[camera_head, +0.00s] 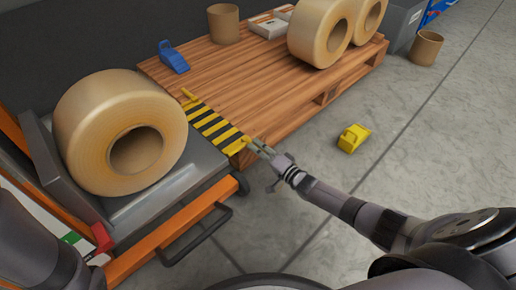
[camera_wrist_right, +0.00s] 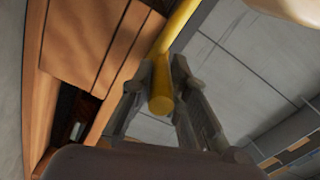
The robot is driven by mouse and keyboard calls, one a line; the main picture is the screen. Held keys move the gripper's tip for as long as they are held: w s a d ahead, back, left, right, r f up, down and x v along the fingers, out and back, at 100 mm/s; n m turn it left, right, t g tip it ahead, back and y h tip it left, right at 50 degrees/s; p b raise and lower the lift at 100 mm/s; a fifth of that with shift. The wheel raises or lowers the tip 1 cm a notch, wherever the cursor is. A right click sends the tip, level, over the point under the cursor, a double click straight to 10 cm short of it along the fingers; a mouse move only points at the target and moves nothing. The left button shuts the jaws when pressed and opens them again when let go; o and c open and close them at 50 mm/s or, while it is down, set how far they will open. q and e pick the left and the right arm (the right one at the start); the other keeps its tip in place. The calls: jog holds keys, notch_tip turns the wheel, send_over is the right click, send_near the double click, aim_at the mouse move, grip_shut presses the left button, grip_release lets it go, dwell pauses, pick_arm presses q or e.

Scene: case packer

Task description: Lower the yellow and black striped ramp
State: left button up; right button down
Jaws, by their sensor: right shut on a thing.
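The yellow and black striped ramp (camera_head: 214,125) lies between the cart's grey deck and the wooden pallet, its far edge at the pallet boards. A yellow bar end sticks out at its near right corner, and another yellow end shows at its far left corner. My right gripper (camera_head: 252,145) is at the near right corner. In the right wrist view its two fingers (camera_wrist_right: 163,95) close around the yellow bar (camera_wrist_right: 176,30), with the bar's round end between them. My left gripper is not in view; only part of an arm shows at the lower left.
A large tape roll (camera_head: 85,140) sits on the cart deck (camera_head: 180,190). The pallet (camera_head: 225,72) holds more rolls (camera_head: 318,30), a brown cylinder (camera_head: 223,23) and a blue wedge (camera_head: 172,57). A yellow wedge (camera_head: 353,138) lies on the open floor right of the pallet.

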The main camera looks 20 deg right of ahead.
jog(key=c, duration=1.5)
grip_release()
jog(key=shift+d, duration=0.1)
jog(key=shift+c, duration=0.2)
jog(key=v, duration=1.2)
